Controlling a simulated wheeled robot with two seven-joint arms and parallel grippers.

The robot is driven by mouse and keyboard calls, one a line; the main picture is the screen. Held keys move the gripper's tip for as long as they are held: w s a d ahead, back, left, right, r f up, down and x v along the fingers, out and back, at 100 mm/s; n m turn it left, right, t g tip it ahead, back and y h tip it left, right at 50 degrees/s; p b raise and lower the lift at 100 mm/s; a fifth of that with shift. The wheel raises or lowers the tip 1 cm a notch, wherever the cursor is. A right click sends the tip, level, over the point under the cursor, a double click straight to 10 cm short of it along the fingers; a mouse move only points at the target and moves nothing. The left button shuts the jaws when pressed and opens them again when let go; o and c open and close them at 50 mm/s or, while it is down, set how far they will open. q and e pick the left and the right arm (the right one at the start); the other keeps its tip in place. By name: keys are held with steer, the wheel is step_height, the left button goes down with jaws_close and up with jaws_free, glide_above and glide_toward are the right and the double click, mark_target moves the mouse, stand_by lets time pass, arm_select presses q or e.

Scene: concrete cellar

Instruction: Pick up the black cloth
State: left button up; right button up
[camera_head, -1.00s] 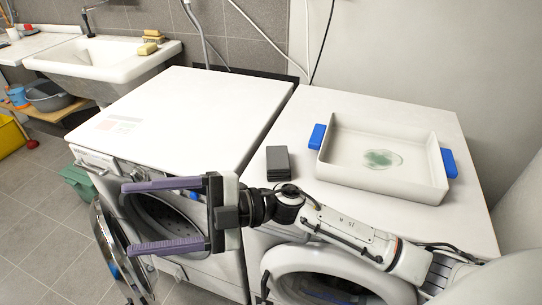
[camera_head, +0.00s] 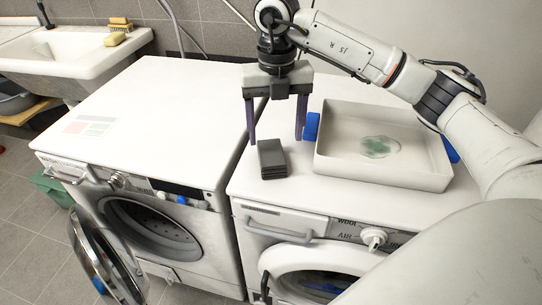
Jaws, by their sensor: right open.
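The black cloth (camera_head: 272,159) looks like a small dark folded stack. It lies on the white top of the right washing machine, near its left edge and just left of the tray. My right gripper (camera_head: 277,141) points down over the machine top, with its two purple fingers spread wide. The fingers appear on either side of the cloth's far end, and nothing is held between them. I cannot tell their exact height above the surface. My left gripper is not in view.
A white tray (camera_head: 330,172) with blue handles and a greenish patch inside stands close to the right of the cloth. The left washing machine's top (camera_head: 150,100) is clear, and its round door (camera_head: 100,262) hangs open. A sink (camera_head: 75,55) stands at the back left.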

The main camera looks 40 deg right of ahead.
mark_target(272, 151)
steer(key=f, duration=0.6)
steer(key=shift+w+a+f+p, duration=0.15)
steer(key=shift+a+f+p, duration=0.15)
steer(key=shift+a, duration=0.05)
steer(key=shift+c, duration=0.2)
steer(key=c, duration=1.2)
steer(key=shift+r, duration=0.1)
step_height(272, 151, up, 10)
steer(key=shift+f, duration=0.1)
